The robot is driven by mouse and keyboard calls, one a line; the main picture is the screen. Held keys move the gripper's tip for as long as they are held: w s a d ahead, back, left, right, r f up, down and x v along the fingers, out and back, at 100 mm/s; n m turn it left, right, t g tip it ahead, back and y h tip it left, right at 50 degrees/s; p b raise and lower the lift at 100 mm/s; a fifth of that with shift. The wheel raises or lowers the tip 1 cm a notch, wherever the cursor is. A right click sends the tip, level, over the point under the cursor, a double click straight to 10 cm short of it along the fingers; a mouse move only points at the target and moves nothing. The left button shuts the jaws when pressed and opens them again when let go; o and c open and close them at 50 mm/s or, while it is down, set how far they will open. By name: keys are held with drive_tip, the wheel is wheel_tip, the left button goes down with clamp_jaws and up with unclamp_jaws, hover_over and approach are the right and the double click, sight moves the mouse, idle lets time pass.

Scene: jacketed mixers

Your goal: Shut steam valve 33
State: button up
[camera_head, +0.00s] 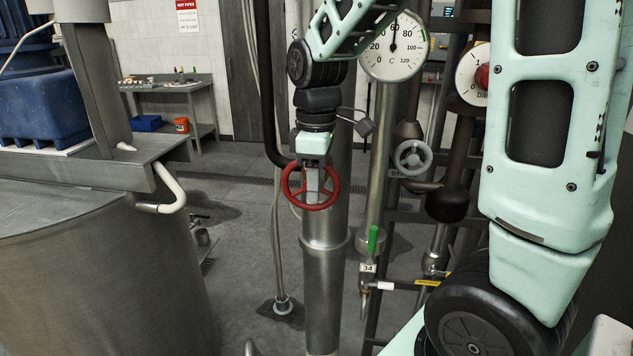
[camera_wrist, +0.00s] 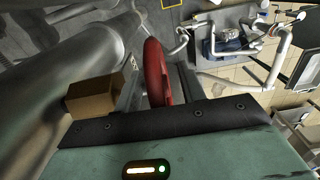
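A red handwheel (camera_head: 297,197) stands in front of a vertical steel pipe in the head view. No number shows on it, so I cannot tell whether it is valve 33. My gripper (camera_head: 312,188) points down at the wheel, its fingers overlapping it. In the wrist view the wheel (camera_wrist: 156,72) is seen nearly edge-on between the two fingers of my gripper (camera_wrist: 158,92). The fingers lie close on both sides of the rim. Whether they press on it is not clear.
A green-handled valve (camera_head: 372,239) tagged 34 sits lower right, and a grey handwheel (camera_head: 413,158) is further right. A dial thermometer (camera_head: 392,48) and a pressure gauge (camera_head: 472,74) hang above. A large steel vessel (camera_head: 90,270) fills the left. Open floor lies between vessel and pipes.

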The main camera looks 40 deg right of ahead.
drive_tip(key=shift+r, duration=0.1)
wheel_tip(320, 180, up, 17)
drive_tip(key=b, duration=0.3)
drive_tip(key=shift+d+r, duration=0.1)
idle(0.4)
